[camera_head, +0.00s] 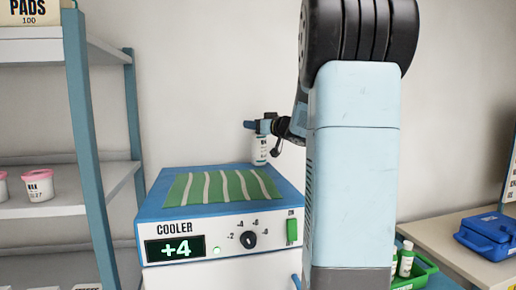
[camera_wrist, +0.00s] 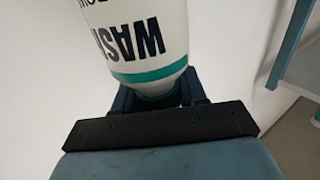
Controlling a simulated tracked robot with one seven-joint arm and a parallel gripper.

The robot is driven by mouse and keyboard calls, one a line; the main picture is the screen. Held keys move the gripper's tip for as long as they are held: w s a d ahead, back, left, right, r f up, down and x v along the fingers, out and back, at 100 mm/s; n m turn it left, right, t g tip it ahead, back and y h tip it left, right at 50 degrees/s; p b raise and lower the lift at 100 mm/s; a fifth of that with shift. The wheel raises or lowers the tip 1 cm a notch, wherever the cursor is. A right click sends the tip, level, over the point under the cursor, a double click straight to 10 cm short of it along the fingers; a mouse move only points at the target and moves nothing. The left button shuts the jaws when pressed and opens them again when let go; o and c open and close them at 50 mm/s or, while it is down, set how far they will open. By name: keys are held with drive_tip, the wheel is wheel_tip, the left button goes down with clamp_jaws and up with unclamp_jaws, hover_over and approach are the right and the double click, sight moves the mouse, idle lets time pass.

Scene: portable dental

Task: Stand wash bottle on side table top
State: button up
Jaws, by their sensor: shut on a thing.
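The wash bottle (camera_head: 261,152) is white with dark lettering and shows just above the back edge of the cooler in the head view. In the wrist view the bottle (camera_wrist: 140,30) has a green band, and its wide body points away from my gripper. My gripper (camera_head: 264,127) is shut on the narrow end of the bottle; its dark jaws (camera_wrist: 155,97) sit either side of it. The bottle looks upright. I cannot tell whether its base touches anything. A beige table top (camera_head: 432,236) at the right may be the side table.
The cooler (camera_head: 190,249) has a blue top with a green striped mat (camera_head: 222,187). A shelf rack (camera_head: 88,130) with tubs stands at the left. A blue case (camera_head: 488,236) is on the beige table, near a green crate (camera_head: 424,270) with bottles. My arm hides the middle right.

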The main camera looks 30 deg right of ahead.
clamp_jaws()
drive_tip(key=shift+r, duration=0.15)
